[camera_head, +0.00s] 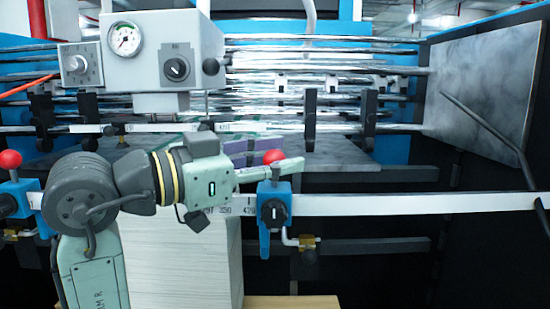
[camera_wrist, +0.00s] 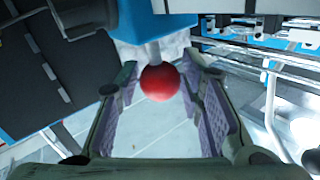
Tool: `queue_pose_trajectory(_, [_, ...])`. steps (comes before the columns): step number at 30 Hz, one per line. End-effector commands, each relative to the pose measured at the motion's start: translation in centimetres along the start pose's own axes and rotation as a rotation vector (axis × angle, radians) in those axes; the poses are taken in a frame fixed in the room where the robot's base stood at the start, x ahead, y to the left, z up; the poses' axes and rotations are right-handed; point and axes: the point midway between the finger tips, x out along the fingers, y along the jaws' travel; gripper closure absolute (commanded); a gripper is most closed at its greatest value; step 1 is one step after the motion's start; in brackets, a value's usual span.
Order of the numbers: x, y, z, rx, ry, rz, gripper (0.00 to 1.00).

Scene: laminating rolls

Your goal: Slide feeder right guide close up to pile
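The feeder right guide (camera_head: 273,203) is a blue block with a black knob and a red ball on top, on a scaled rail. It stands just right of the white paper pile (camera_head: 185,262), with a narrow gap apparent between them. My gripper (camera_head: 270,163) reaches in from the left, above the pile, with its fingers at the red ball (camera_head: 273,156). In the wrist view, the red ball (camera_wrist: 160,82) lies between the two open fingers (camera_wrist: 165,90), with space on both sides. Contact is not visible. The guide's blue body (camera_wrist: 150,25) shows at the top.
A left guide (camera_head: 20,200) with its own red ball stands at the far left of the scaled rail (camera_head: 390,203). The rail is clear to the right of the right guide. A grey control box (camera_head: 160,50) with a gauge hangs behind my arm. A bent dark rod (camera_head: 485,125) is at right.

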Motion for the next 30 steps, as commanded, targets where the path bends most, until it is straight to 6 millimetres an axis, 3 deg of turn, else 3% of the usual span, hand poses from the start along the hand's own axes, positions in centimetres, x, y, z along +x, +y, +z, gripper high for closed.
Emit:
queue_pose_trajectory(14, [0.0, 0.0, 0.0, 0.000, 0.000, 0.000, 0.99])
queue_pose_trajectory(26, [0.0, 0.0, 0.0, 0.000, 0.000, 0.000, 1.00])
queue_pose_trajectory(30, [-1.2, -0.9, 0.1, -0.003, 0.002, -0.003, 1.00])
